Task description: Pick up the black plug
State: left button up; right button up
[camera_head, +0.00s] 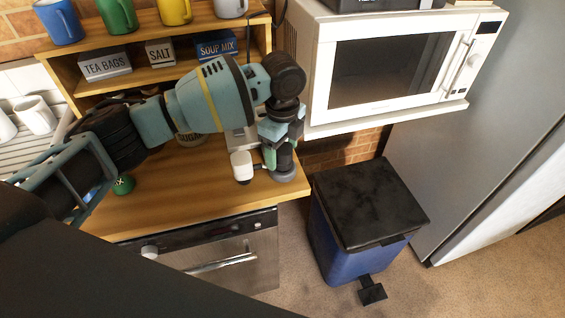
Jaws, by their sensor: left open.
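My left gripper (270,158) points down over the right end of the wooden counter (190,195). It is open, and its fingers are small and partly hidden by its own wrist. I cannot pick out the black plug for certain. A small white piece with a dark lower end (241,165) shows just left of the fingers, and a dark grey round piece (285,174) shows below them at the counter's edge. I cannot tell whether either touches the gripper. My right gripper is not in view.
A white microwave (385,75) sits on a shelf at the upper right. A blue bin with a black lid (365,200) stands on the floor right of the counter. Behind my arm is a wooden rack (125,45) with mugs and labelled boxes. A fridge (470,150) stands at far right.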

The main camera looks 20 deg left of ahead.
pick_arm(q)
jog(key=shift+f, duration=0.15)
jog(key=c, duration=1.1)
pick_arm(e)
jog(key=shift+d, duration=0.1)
